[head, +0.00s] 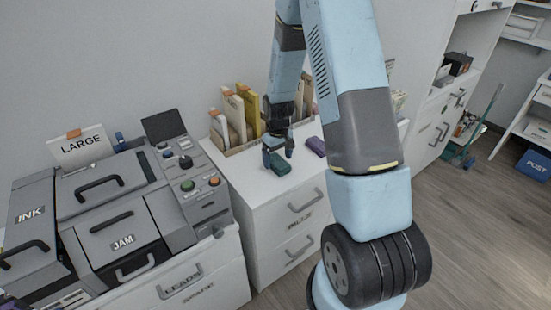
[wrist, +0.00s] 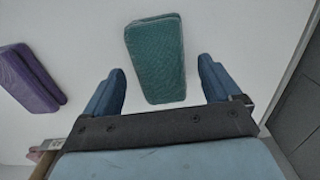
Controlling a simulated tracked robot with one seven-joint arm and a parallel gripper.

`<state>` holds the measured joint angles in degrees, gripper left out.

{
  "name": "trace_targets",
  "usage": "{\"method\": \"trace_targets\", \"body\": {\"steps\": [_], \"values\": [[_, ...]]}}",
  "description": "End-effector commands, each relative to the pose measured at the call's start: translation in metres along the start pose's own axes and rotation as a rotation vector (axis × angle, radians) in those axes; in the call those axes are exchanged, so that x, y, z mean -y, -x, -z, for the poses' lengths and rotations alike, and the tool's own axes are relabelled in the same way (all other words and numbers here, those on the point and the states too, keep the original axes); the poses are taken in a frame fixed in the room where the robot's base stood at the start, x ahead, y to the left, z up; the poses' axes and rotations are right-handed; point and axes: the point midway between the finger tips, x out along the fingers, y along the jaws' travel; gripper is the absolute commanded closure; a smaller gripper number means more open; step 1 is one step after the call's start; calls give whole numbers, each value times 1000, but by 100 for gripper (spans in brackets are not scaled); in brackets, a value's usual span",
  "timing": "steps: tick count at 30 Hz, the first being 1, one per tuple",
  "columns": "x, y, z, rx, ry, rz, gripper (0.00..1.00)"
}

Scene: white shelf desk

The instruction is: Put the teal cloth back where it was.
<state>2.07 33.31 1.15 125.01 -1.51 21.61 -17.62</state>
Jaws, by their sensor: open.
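The teal cloth (wrist: 155,58) is a folded rectangular pad lying on the white cabinet top. In the head view the teal cloth (head: 280,166) lies near the front edge of that top, just by my fingertips. My gripper (wrist: 160,85) is open, with one finger on each side of the cloth's near end in the wrist view. There is a gap between each finger and the cloth. In the head view my gripper (head: 279,155) points down at the cabinet top. I cannot tell how high the fingertips are above the surface.
A folded purple cloth (wrist: 30,78) lies beside the teal one; it also shows in the head view (head: 316,146). Files in a holder (head: 236,115) stand behind. The white top (head: 262,189) is bare in front.

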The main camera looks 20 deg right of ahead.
Motion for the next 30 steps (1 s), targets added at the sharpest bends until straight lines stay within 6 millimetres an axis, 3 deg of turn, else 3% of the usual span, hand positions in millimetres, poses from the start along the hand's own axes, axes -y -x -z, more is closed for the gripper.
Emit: {"method": "trace_targets", "body": {"steps": [8, 24, 30], "values": [[0, 10, 1, -1, 0, 0, 9], [1, 98, 1, -2, 1, -1, 9], [1, 116, 1, -1, 1, 0, 9]]}}
